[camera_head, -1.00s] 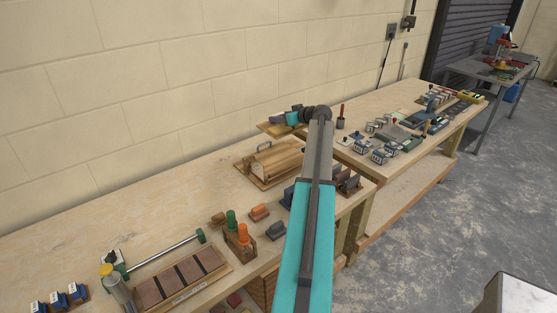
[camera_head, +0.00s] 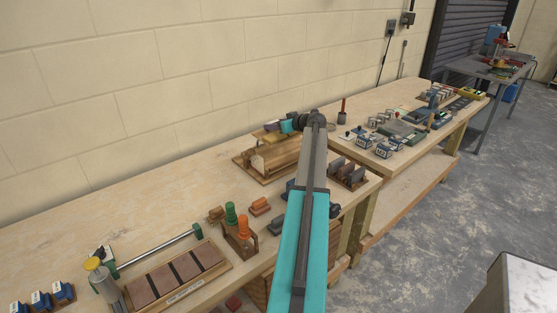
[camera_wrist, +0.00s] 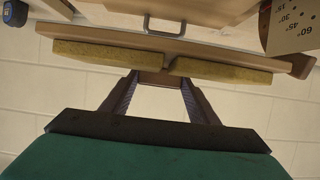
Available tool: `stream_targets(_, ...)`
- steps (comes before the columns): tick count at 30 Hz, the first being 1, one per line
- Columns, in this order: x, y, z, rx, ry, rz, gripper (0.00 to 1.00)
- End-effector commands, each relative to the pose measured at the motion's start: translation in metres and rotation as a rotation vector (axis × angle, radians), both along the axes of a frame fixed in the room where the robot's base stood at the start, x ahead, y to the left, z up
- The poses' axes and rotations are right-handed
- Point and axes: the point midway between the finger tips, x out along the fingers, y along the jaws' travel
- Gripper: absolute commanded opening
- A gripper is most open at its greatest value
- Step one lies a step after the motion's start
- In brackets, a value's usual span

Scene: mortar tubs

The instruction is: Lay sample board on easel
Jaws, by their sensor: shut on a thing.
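My gripper (camera_head: 283,127) is at the far end of my arm, above the back of the near bench. It is shut on the sample board (camera_head: 267,137), a thin tan board held over the wooden easel (camera_head: 281,157). In the wrist view my gripper's fingers (camera_wrist: 158,76) reach to yellowish pieces (camera_wrist: 108,56) that look like part of the board. Close beyond them is wood with a metal handle (camera_wrist: 165,27). I cannot tell whether the board touches the easel. My arm hides part of the easel's right side.
A rack with green and orange handles (camera_head: 240,236) and a long tile tray (camera_head: 178,277) stand on the near bench. A rack of grey pieces (camera_head: 347,172) is right of my arm. The far bench (camera_head: 370,103) holds several small tubs. The bench's left back is bare.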

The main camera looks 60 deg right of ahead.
Motion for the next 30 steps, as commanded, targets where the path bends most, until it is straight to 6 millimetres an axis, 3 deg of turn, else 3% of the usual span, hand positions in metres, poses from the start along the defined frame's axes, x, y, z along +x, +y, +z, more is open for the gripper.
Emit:
stream_targets(17, -0.002, -0.002, -0.006, 0.0, -0.002, -0.004, 0.19)
stream_targets(30, -0.003, -0.003, -0.055, 0.001, -0.001, -0.005, 0.19)
